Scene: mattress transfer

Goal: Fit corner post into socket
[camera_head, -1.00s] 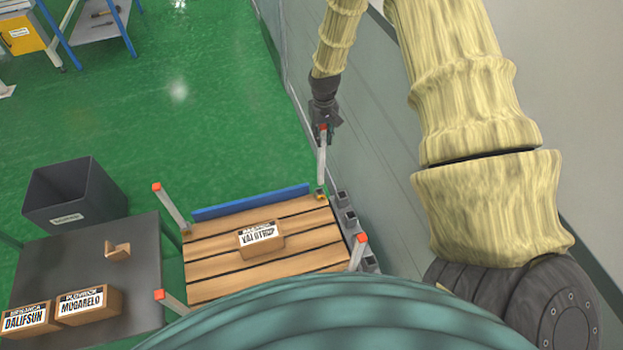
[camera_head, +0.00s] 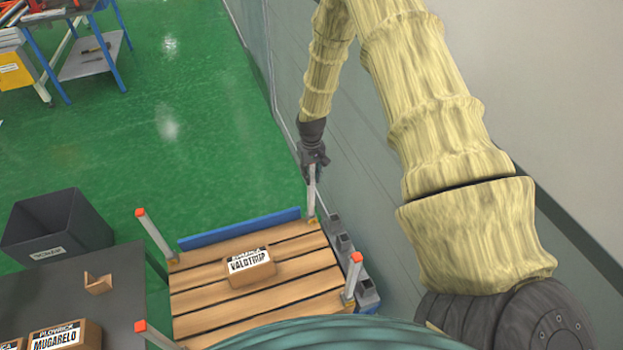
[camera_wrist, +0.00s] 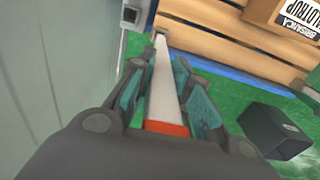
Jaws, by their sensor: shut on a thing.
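My gripper (camera_head: 313,168) is shut on a pale corner post (camera_head: 311,200). In the wrist view, the fingers (camera_wrist: 165,88) lie on both sides of the post (camera_wrist: 165,80), and its red end (camera_wrist: 166,128) is close to the palm. The post stands nearly upright at the far right corner of the slatted wooden platform (camera_head: 200,297). Its lower end meets a small brownish socket (camera_head: 311,219) there. How deep it sits in the socket cannot be told. Other red-topped posts stand at the far left (camera_head: 155,235), near right (camera_head: 353,277) and near left (camera_head: 158,337).
A labelled carton (camera_head: 250,268) lies on the slats. A blue board (camera_head: 240,229) runs along the far edge. Grey blocks (camera_head: 344,243) line the right side, near the wall (camera_head: 400,265). A dark bin (camera_head: 57,230) and dark table (camera_head: 110,265) are left.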

